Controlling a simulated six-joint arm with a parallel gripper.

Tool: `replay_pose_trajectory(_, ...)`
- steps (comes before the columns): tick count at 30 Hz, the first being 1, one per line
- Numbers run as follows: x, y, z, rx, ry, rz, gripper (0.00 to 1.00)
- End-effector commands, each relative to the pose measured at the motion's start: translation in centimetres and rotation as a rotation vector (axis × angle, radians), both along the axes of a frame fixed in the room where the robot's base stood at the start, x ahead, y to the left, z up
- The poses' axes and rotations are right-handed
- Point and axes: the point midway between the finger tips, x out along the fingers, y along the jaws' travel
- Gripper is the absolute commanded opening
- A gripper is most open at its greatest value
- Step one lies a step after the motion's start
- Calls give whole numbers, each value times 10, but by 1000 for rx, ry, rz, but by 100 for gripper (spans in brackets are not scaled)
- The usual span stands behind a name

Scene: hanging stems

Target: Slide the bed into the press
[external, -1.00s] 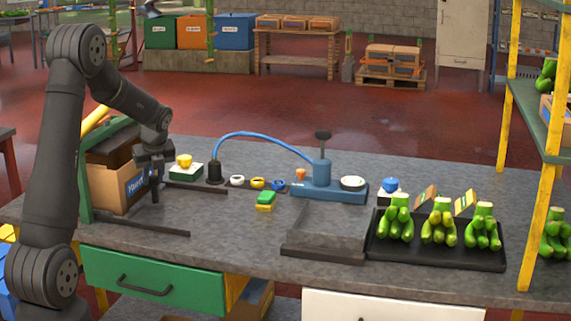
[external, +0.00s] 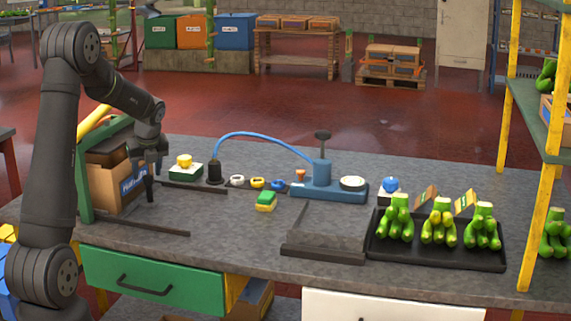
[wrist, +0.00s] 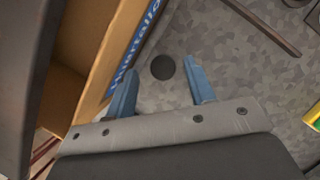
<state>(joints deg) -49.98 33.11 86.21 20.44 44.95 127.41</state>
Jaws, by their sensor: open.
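My gripper (external: 150,186) is open and empty, pointing down just right of a cardboard box with a blue label (external: 132,184). In the wrist view its two blue fingers (wrist: 160,93) are apart; the left one is close against the labelled face of the box (wrist: 133,42), and I cannot tell if they touch. The box sits partly inside a green frame (external: 84,190) at the left end of the bench, under a dark block. The frame looks like the press and the box like the bed, but I cannot tell for sure. The box's far side is hidden.
Dark rails lie in front (external: 150,228) and behind (external: 195,188). A green and yellow sponge (external: 265,202), a blue device (external: 325,188) and a black tray (external: 440,257) of green bananas stand to the right. The bench between the rails is clear.

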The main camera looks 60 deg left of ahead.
Motion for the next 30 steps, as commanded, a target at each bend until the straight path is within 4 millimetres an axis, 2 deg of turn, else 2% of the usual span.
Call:
replay_pose_trajectory(9, 0, -29, 73, 4, -4, -2, 50)
replay_pose_trajectory(15, 0, -46, 114, 3, -4, -1, 50)
replay_pose_trajectory(21, 0, -56, 138, 1, -1, 1, 50)
replay_pose_trajectory(30, -1, -59, 145, 0, 1, 1, 50)
